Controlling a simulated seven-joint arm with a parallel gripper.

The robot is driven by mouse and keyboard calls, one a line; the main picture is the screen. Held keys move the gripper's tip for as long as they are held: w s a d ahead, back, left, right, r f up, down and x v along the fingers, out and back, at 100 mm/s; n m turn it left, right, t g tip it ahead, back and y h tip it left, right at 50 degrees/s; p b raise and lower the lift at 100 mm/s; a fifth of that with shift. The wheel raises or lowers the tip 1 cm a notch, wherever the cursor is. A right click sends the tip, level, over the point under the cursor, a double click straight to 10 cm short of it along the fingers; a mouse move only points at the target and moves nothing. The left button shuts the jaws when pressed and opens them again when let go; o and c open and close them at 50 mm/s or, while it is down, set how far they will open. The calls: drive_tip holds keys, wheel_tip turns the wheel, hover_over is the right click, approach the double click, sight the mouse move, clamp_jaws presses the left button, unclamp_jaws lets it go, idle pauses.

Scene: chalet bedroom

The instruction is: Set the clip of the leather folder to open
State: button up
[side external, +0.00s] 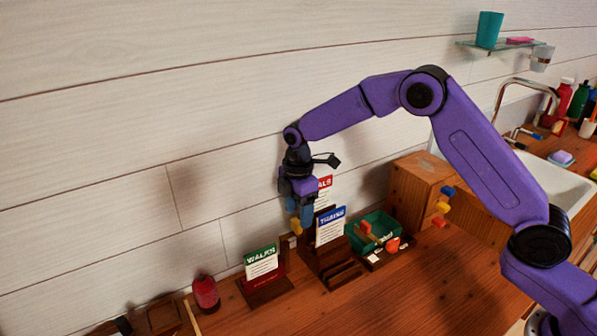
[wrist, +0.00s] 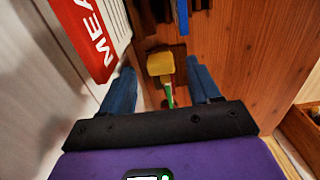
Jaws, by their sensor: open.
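My gripper (side external: 298,212) points down beside the wall, behind the card stand. In the wrist view its two blue fingers (wrist: 160,68) are apart. A yellow block (wrist: 160,63) on a thin green stem (wrist: 169,95) shows between them, with visible gaps on both sides. A yellow piece also shows at the fingertips in the side view (side external: 297,227). I cannot tell whether it is the clip. A leather folder cannot be made out for certain; a dark brown flat item (side external: 163,315) lies at the lower left. The clip's state cannot be read.
A red-headed card (wrist: 88,35) stands close to the left finger. A blue-headed card (side external: 331,226) on a dark stand is right of my gripper; a green-headed card (side external: 261,261) is to the left. A green tray (side external: 376,228) and wooden box (side external: 418,190) stand farther right.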

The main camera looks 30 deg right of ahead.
sight(298, 220)
wheel_tip(298, 220, up, 14)
idle(0.4)
idle(0.3)
drive_tip(key=s+d+r+m, duration=0.1)
drive_tip(key=s+m, duration=0.2)
drive_tip(key=s, duration=1.7)
drive_tip(key=s+d+f+m, duration=0.1)
drive_tip(key=s+d+f, duration=0.1)
drive_tip(key=s+d, duration=0.3)
drive_tip(key=s+d+f+m, duration=0.1)
drive_tip(key=s+d, duration=0.5)
drive_tip(key=s, duration=0.8)
drive_tip(key=shift+d+f, duration=0.25)
drive_tip(key=shift+f, duration=0.6)
